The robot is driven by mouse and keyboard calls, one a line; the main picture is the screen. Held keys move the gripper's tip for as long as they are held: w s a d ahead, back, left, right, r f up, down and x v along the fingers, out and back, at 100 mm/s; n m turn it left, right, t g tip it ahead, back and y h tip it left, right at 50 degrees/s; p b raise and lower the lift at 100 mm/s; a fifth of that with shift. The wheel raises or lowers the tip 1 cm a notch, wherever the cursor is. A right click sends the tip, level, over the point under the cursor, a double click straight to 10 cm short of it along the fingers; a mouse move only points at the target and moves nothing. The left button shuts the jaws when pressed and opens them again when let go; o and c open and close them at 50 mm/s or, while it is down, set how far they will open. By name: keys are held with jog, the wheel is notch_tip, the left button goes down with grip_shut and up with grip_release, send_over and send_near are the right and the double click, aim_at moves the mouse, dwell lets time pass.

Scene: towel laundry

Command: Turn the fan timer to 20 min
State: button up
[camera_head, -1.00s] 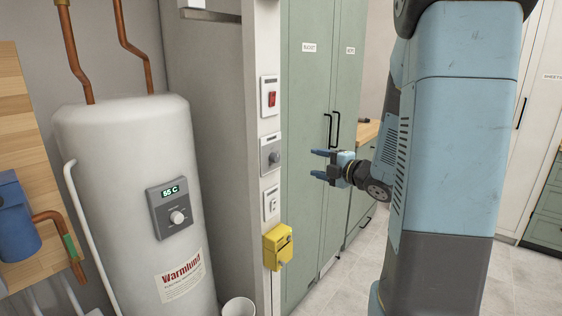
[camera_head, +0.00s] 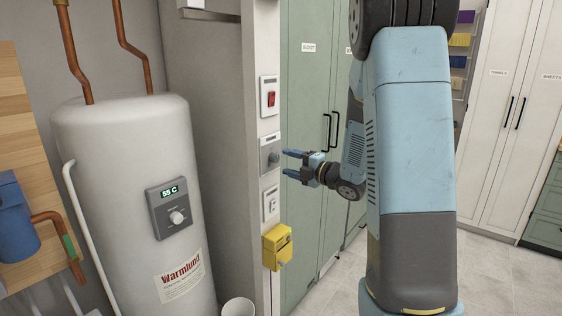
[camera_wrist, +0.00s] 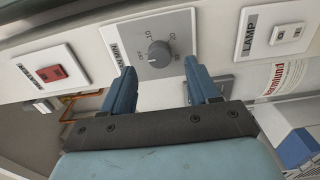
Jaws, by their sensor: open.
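The fan timer (camera_head: 270,154) is a grey plate with a round dark knob on the narrow white wall post, between a red switch and a white switch. In the wrist view the timer knob (camera_wrist: 160,54) lies just beyond and between my fingertips, with minute marks around it. The exact setting of its pointer is too small to read surely. My gripper (camera_head: 287,163) is open and empty, its two blue fingers pointing left towards the post, just right of the timer. In the wrist view my gripper (camera_wrist: 159,74) has a finger on each side of the knob, seemingly short of it.
A red switch (camera_head: 271,97) is above the timer; the lamp switch (camera_head: 271,204) and a yellow box (camera_head: 277,247) are below. A white water heater (camera_head: 130,190) with a dial stands left. Green cabinet doors (camera_head: 308,110) with black handles are behind my gripper.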

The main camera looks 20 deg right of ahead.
aim_at(278, 159)
jog(key=shift+x, duration=2.1)
jog(key=shift+d, duration=0.15)
jog(key=c, duration=1)
jog(key=shift+c, duration=0.2)
